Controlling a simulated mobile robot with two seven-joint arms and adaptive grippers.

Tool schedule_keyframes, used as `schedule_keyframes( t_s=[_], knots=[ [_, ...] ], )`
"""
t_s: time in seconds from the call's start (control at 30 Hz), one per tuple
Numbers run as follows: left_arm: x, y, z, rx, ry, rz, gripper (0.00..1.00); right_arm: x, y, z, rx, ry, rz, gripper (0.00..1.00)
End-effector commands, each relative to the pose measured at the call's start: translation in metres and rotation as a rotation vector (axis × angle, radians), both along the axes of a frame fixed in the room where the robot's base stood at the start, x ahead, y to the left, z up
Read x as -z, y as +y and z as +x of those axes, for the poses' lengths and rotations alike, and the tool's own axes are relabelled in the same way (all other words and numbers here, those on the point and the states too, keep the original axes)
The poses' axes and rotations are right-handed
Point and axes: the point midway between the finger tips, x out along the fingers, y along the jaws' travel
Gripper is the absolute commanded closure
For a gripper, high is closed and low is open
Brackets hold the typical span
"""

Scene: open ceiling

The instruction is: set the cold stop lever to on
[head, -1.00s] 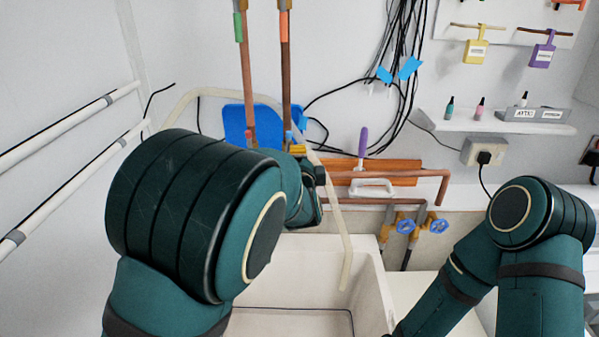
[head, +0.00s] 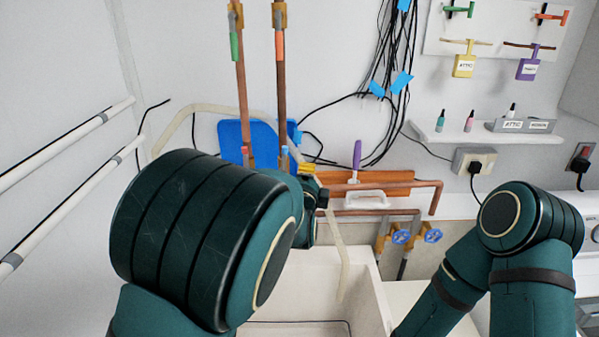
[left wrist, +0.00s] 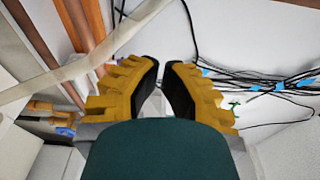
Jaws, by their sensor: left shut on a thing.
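Two vertical copper pipes stand at the back wall. The left one has a green lever-like part (head: 235,46) and the right one an orange part (head: 280,46). Lower down show a small red part (head: 243,150) and a small blue part (head: 284,151). I cannot tell which is the cold stop lever or read its setting. My left gripper (head: 308,170) is right of the pipes' lower ends, partly hidden by my arm. My right gripper is outside the view.
Two blue-wheeled valves (head: 401,237) stand above the white sink (head: 365,290). A pale hose (head: 340,245) hangs into it. A purple-handled tool (head: 357,154) stands by the orange board (head: 400,178). Black cables (head: 385,120) hang on the wall. A shelf (head: 470,133) holds small bottles.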

Motion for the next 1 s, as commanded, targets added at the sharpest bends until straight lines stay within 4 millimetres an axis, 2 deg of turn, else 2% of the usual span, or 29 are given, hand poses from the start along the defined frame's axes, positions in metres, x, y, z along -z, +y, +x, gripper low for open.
schedule_keyframes(
  t_s=[0.2, 0.5, 0.73, 1.0],
  knots=[
    [0.0, -0.004, 0.04, -0.003, 0.0, 0.0, 1.0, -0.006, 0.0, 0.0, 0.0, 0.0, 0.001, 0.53],
    [0.001, -0.01, 0.081, -0.002, 0.001, 0.0, 1.0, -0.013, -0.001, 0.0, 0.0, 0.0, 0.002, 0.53],
    [-0.002, 0.018, 0.075, -0.004, 0.001, -0.002, 1.0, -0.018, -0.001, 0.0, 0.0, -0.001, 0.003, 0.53],
    [-0.002, 0.029, 0.072, -0.001, 0.001, -0.001, 1.0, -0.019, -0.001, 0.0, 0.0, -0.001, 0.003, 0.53]
  ],
)
